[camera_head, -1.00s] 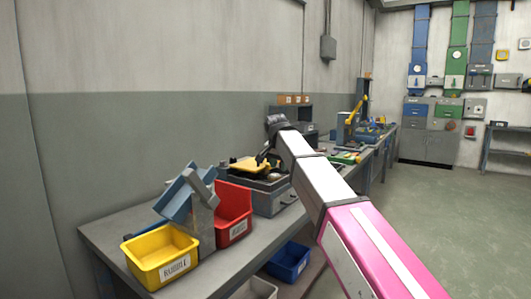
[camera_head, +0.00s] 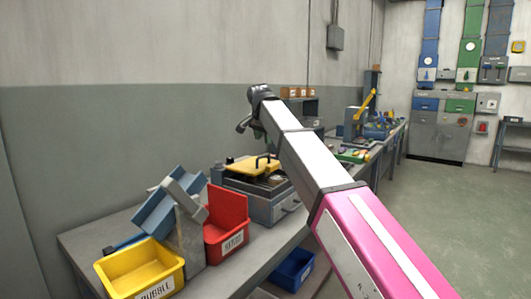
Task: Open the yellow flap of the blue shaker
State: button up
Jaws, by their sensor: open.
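A yellow flap (camera_head: 243,167) with a dark handle lies on top of a low grey-blue box-shaped machine (camera_head: 262,205) on the bench, left of centre. This looks like the shaker, though its front reads more grey than blue. The flap looks roughly flat, perhaps slightly tilted; I cannot tell whether it is unlatched. My gripper (camera_head: 243,124) is above the flap, apart from it, with dark fingers angled down and left. It looks open and holds nothing. My arm's white and pink links come in from the lower right and hide part of the bench behind the machine.
A yellow bin (camera_head: 140,270), a red bin (camera_head: 226,225) and a tilted blue chute (camera_head: 158,212) stand left of the machine. A blue bin (camera_head: 292,268) sits below the bench. A machine with a yellow arm (camera_head: 366,104) stands farther back. Floor at right is clear.

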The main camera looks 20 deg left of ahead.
aim_at(265, 155)
jog(key=x, duration=0.7)
jog(key=shift+w+f, duration=0.15)
jog(key=shift+f, duration=0.2)
grip_shut()
